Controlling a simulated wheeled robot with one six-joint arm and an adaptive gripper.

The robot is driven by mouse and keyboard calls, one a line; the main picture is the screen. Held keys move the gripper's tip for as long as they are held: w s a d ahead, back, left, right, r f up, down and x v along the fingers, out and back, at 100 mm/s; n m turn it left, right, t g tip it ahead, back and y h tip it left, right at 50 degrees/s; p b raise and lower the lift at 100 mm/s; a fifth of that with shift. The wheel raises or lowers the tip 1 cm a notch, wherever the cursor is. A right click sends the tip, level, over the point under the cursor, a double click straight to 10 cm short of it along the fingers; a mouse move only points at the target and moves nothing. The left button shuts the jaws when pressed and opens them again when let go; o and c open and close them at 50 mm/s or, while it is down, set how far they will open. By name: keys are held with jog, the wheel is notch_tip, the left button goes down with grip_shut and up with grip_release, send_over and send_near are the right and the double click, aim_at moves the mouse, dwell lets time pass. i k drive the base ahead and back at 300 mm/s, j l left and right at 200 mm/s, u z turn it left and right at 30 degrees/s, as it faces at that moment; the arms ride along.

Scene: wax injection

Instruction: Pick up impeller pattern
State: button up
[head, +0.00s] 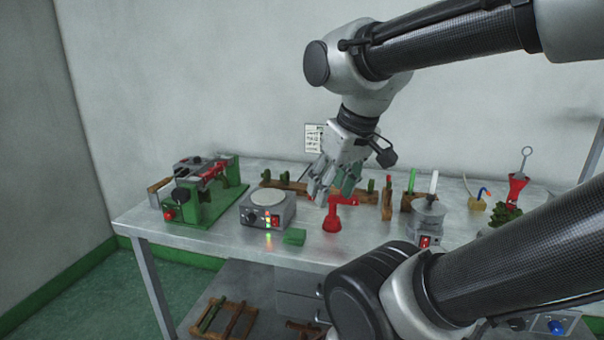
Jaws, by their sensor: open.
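My gripper (333,193) points down over the middle of the metal bench, its fingers apart and nothing seen between them. Behind and around its fingertips, a low brown wooden rack (290,184) runs along the back of the bench, with small green pieces (371,185) on it. I cannot tell for sure which piece is the impeller pattern; the fingers hide part of the rack. A small flat green block (294,237) lies at the front of the bench, away from the gripper.
A red stand with a side arm (333,217) stands just in front of the gripper. Left are a grey hotplate-like box (268,211) and a green-based machine (205,196). Right are a grey pot (428,213) and a red tool with a ring top (517,188). The front edge of the bench (215,239) is fairly clear.

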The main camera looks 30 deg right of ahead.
aim_at(267, 175)
jog(key=z, duration=0.5)
jog(key=j+z, duration=0.15)
jog(key=j, duration=0.4)
jog(key=i+j+z, duration=0.2)
jog(key=j, duration=0.35)
jog(key=j+z, duration=0.2)
jog(key=j, duration=0.3)
jog(key=i+j+z, duration=0.2)
jog(key=j, duration=0.4)
jog(key=i+j+z, duration=0.35)
jog(key=i+j, duration=0.15)
